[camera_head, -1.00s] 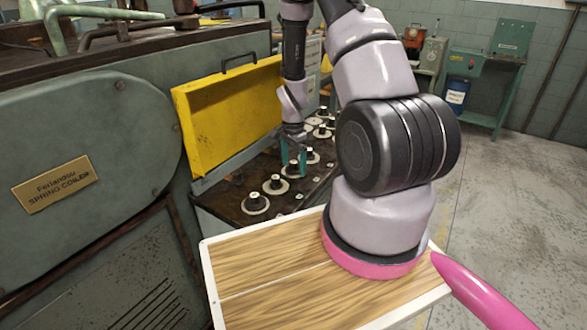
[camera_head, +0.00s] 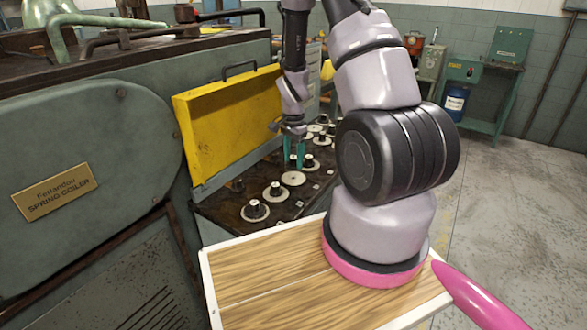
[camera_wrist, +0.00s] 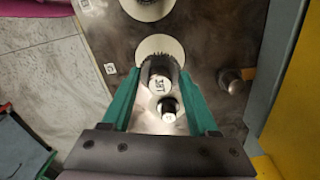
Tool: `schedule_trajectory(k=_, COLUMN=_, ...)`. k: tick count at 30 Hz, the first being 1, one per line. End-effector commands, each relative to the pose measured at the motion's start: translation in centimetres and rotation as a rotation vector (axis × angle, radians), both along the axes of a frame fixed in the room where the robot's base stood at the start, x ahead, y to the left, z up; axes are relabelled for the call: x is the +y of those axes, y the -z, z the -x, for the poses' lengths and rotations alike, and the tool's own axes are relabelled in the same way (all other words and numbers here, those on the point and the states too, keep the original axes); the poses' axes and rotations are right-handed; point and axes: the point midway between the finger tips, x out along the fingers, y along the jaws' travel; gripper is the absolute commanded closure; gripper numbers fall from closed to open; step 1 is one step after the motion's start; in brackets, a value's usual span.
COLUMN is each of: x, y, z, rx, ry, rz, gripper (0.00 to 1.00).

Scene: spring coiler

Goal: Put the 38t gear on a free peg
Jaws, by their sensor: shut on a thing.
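My gripper (camera_wrist: 160,82) has two green fingers and is shut on the 38t gear (camera_wrist: 159,72), a small dark toothed cylinder with a pale printed label on top. In the head view, my gripper (camera_head: 294,163) hangs upright over the dark bench plate (camera_head: 225,209), with its fingertips just above a pale disc (camera_head: 293,178). A bare dark peg (camera_wrist: 232,81) stands to the right of the gripper in the wrist view. It also shows near the yellow panel in the head view (camera_head: 238,185).
Several pale discs with dark hubs stand in rows on the plate, one at the near end (camera_head: 255,211). The upright yellow panel (camera_head: 225,125) borders the plate at the back. The green spring coiler housing (camera_head: 90,170) stands at the left. A wooden board (camera_head: 270,290) lies in front.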

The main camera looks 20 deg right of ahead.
Motion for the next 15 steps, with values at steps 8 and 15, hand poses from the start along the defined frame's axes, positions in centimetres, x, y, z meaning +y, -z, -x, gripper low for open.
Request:
schedule_trajectory(k=8, x=0.0, y=-4.8, z=-0.1, rx=-0.003, ry=-0.001, rz=0.0, gripper=1.0)
schedule_trajectory(k=15, x=0.0, y=-7.1, z=-0.1, rx=-0.002, ry=0.0, rz=-0.001, gripper=1.0)
